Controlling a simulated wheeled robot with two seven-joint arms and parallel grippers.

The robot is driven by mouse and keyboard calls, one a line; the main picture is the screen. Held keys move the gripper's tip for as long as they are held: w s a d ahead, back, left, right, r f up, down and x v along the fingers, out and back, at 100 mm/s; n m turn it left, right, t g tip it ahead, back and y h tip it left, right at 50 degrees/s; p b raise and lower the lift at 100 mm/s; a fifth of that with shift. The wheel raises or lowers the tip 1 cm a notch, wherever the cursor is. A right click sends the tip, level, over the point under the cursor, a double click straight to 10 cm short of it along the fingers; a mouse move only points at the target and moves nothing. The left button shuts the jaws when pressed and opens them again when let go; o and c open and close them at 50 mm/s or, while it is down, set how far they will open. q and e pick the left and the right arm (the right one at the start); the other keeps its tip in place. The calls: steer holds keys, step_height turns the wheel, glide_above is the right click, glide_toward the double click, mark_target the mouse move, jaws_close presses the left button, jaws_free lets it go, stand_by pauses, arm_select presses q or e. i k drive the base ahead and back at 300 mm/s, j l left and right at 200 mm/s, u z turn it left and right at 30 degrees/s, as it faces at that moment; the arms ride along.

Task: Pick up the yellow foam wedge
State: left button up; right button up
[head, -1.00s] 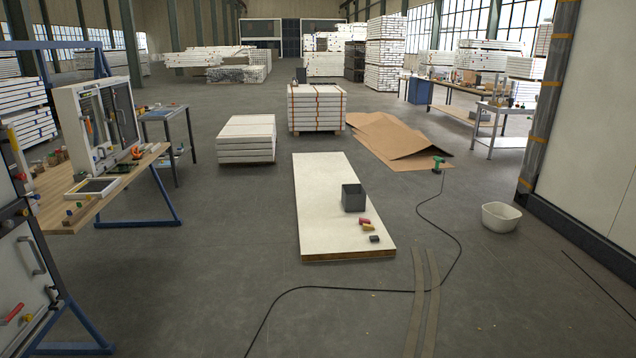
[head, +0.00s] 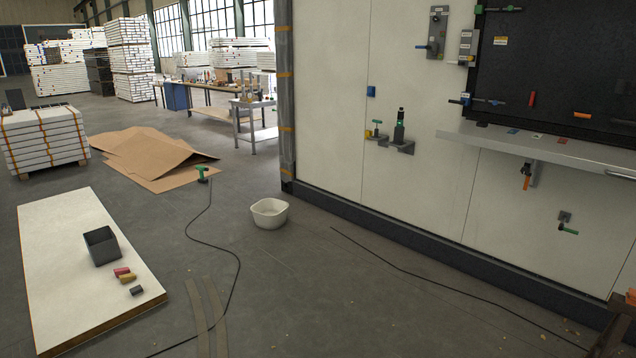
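The yellow foam wedge (head: 128,279) lies on the white panel (head: 62,243) on the floor at the lower left of the head view. It looks small from here. A red piece (head: 121,271) lies against or right beside it on the far side, and a dark grey piece (head: 137,290) lies a little nearer. A dark grey open bin (head: 101,246) stands on the same panel behind them. Neither of my grippers is in view.
A white tub (head: 269,213) stands on the floor right of the panel. Black cables (head: 228,252) and flat strips (head: 207,318) lie on the floor between. A green tool (head: 203,174) stands near the brown sheets (head: 150,153). A long white wall (head: 415,190) closes off the right side.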

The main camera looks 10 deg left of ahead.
mark_target(125, 278)
steer(key=i+l+z, duration=0.1)
steer(key=i, duration=0.45)
steer(key=i+l+z, duration=0.1)
steer(key=i+l, duration=0.15)
steer(key=i, duration=0.35)
steer(key=i+l+z, duration=0.1)
steer(key=i, duration=0.45)
steer(key=i+j+u, duration=0.2)
steer(key=i+u, duration=0.2)
steer(key=i+j+u, duration=0.1)
steer(key=i+u, duration=0.35)
steer(key=i+l+u, duration=0.1)
steer(key=i+u, duration=0.3)
steer(key=i+l+u, duration=0.2)
steer(key=i+u, duration=0.2)
steer(key=i+j+u, duration=0.2)
steer(key=i, duration=1.5)
steer(key=i+l+z, duration=0.1)
steer(key=i+z, duration=0.4)
steer(key=i, duration=1.2)
steer(key=i+u, duration=0.75)
steer(key=i+l+u, duration=0.15)
steer(key=i+u, duration=0.25)
steer(key=i+l+u, duration=0.35)
steer(key=j, duration=0.1)
